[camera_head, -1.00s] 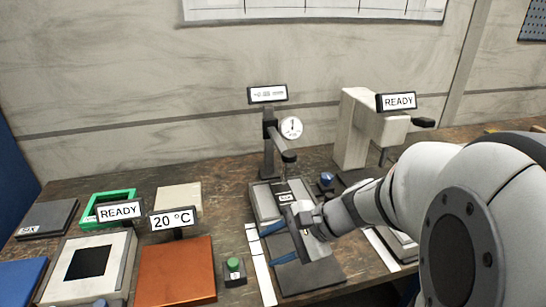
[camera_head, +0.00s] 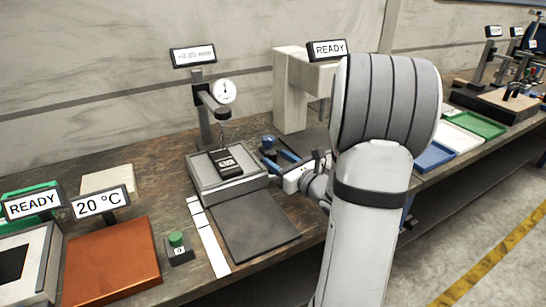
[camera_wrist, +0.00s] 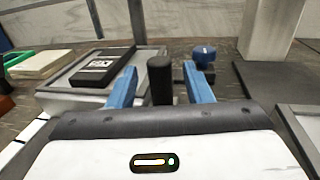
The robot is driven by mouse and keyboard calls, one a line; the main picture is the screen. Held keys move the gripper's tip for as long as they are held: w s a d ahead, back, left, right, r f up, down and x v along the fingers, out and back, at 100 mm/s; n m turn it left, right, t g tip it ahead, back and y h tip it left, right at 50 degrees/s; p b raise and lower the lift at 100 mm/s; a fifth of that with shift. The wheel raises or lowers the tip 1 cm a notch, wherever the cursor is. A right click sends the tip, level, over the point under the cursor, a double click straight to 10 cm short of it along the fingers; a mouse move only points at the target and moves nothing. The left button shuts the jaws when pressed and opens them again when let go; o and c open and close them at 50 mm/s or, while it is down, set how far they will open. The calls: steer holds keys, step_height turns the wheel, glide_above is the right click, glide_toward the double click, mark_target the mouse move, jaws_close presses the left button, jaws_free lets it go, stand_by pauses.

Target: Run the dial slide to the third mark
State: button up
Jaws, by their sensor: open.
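The dial gauge (camera_head: 223,91) hangs on a grey stand. Below it is a grey base (camera_head: 207,183) with a black labelled block (camera_head: 228,162) on top; the block also shows in the wrist view (camera_wrist: 100,70). A white strip (camera_head: 208,240) with dark cross marks lies along the left. My gripper (camera_head: 279,158) is at the right side of the base, its blue fingers apart. In the wrist view, a black upright post (camera_wrist: 160,80) stands between the open fingers, with gaps at both sides. Which part is the slide is unclear.
A blue knob (camera_wrist: 205,52) is close beyond my right finger. A beige microscope-like stand (camera_head: 290,95) rises behind the gripper. A dark mat (camera_head: 247,232) lies in front of the base. A green button box (camera_head: 177,247) and an orange plate (camera_head: 112,262) are at left.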

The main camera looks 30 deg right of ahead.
mark_target(276, 158)
steer(key=shift+x, duration=1.6)
steer(key=shift+c, duration=0.4)
jaws_close()
